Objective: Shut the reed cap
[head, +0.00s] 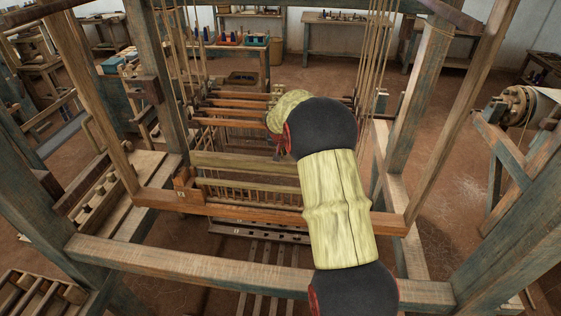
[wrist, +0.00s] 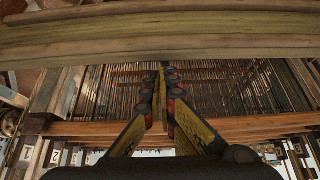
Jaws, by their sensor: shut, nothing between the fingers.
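The reed cap (head: 243,163) is a pale wooden bar lying across the loom in the head view. It sits above and apart from the top of the reed (head: 250,196), with a dark gap between. In the wrist view the cap (wrist: 160,32) is a broad, close bar across the top. The reed's thin upright dents (wrist: 215,88) show below it. My gripper (wrist: 163,72) is shut and empty, its fingertips just under the cap's lower edge in the picture. I cannot tell whether they touch it. In the head view my arm hides the gripper and the cap's right end.
An orange-brown wooden beam (head: 250,210) runs below the reed, and a heavy front rail (head: 180,262) crosses nearer. Loom posts (head: 420,85) and hanging cords (head: 375,50) stand around my arm. A bench with small parts (head: 85,195) is at left.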

